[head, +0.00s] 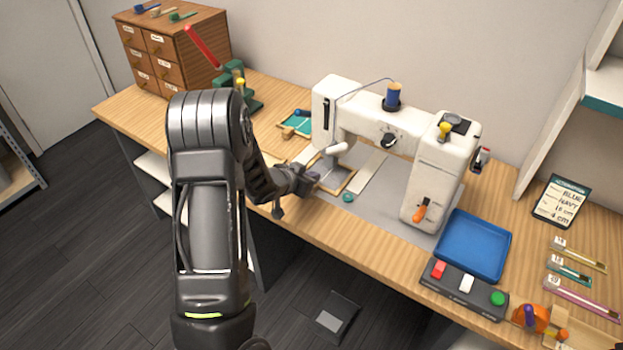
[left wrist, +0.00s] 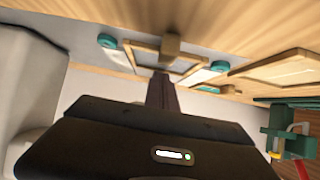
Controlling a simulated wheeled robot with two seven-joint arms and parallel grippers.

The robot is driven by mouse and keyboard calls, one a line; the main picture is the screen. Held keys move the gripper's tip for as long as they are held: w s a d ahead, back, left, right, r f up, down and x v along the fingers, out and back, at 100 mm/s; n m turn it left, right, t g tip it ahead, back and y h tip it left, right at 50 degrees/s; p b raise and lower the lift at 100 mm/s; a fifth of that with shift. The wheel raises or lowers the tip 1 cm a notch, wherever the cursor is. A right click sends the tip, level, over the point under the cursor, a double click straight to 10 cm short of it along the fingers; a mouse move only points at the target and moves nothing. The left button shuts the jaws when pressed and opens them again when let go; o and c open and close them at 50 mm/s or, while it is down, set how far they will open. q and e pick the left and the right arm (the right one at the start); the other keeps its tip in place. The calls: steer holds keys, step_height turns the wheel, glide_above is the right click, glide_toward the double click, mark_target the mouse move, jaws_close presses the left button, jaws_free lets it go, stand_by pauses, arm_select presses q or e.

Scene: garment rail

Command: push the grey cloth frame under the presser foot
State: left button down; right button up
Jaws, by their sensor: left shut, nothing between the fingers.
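The grey cloth frame (head: 349,183), a wooden-edged frame with grey cloth, lies on the sewing machine's grey bed below its head. It also shows beyond my fingers in the left wrist view (left wrist: 146,47), with a wooden block near its edge. My left gripper (head: 312,178) is shut and empty at the frame's near left side; I cannot tell whether it touches. Its narrow fingers show in the left wrist view (left wrist: 161,80). The white sewing machine (head: 428,180) stands behind and right of the frame. The presser foot is not clearly distinguishable. My right gripper is out of view.
A teal disc (head: 348,197) lies just right of my gripper. A blue tray (head: 473,246) and a button box (head: 463,286) occupy the table's right. A green stand with a red lever (head: 203,47) and wooden drawers (head: 190,40) stand at the left.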

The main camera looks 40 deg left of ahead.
arm_select(q)
steer(key=shift+s+f, duration=0.1)
steer(key=shift+f, duration=0.35)
steer(key=shift+f+b, duration=0.4)
steer(key=shift+b, duration=0.05)
steer(key=shift+s, duration=0.15)
steer(key=shift+f, duration=0.1)
steer(key=shift+s+f, duration=0.2)
steer(key=shift+s, duration=0.5)
steer(key=shift+r+p, duration=0.4)
steer(key=shift+r, duration=0.45)
steer(key=shift+w+r, duration=0.1)
steer(key=shift+w, duration=0.1)
